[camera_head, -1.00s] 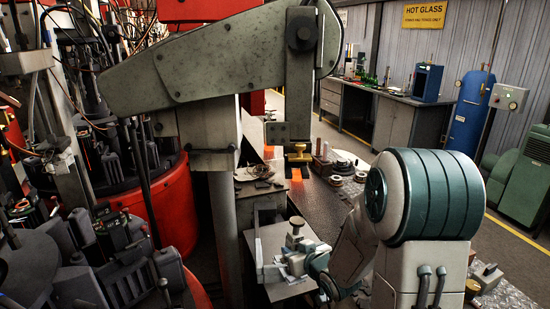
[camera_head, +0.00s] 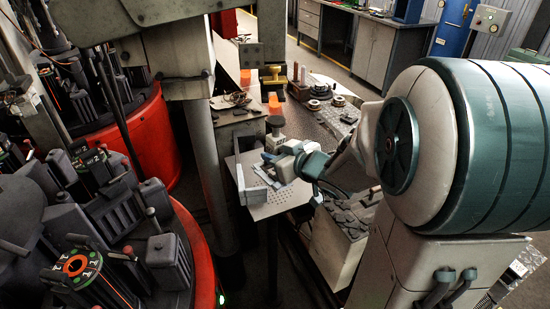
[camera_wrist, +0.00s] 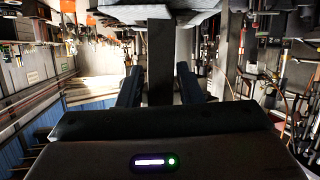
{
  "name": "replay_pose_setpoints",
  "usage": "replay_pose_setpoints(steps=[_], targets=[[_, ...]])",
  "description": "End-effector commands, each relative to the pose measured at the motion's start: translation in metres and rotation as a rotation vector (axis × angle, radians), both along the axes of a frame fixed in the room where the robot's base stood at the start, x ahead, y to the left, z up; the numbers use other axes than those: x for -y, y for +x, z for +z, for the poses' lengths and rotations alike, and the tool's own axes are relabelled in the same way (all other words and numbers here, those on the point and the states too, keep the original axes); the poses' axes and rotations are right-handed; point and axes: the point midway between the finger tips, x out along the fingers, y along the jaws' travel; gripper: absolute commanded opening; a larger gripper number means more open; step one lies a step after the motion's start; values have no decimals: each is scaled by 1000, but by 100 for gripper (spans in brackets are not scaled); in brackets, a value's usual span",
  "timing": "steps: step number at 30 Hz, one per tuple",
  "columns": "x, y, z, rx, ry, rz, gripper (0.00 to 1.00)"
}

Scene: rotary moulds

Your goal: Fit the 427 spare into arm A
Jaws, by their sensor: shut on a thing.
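My gripper (camera_head: 268,166) is low in the middle of the head view, over a perforated metal plate (camera_head: 277,208). In the wrist view its two dark fingers (camera_wrist: 160,88) stand either side of a dark grey upright piece (camera_wrist: 160,55), and it is shut on this piece. No number can be read on it, so I cannot confirm it as the 427 spare. In the head view a light grey angled part (camera_head: 250,188) shows at the gripper's end. An open mould with an orange ring (camera_head: 75,265) is at lower left; which arm is A cannot be read.
The red rotary machine (camera_head: 190,225) fills the left with several dark mould blocks. A grey post (camera_head: 205,165) stands between it and my gripper. A dark bench (camera_head: 320,130) with small parts lies beyond. A grey cabinet (camera_head: 375,40) is at the back.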

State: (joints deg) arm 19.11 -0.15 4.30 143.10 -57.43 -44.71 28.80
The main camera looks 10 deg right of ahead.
Motion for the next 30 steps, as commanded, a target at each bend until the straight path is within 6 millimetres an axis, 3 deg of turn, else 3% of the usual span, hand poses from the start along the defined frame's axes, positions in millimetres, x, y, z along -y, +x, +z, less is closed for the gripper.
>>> replay_pose_setpoints(steps=[3, 11, 30], targets=[[-1, -13, 19, 11, -18, 17, 0], [-1, -26, 31, 10, -34, 33, 0], [4, 4, 29, 9, -35, 32, 0]])
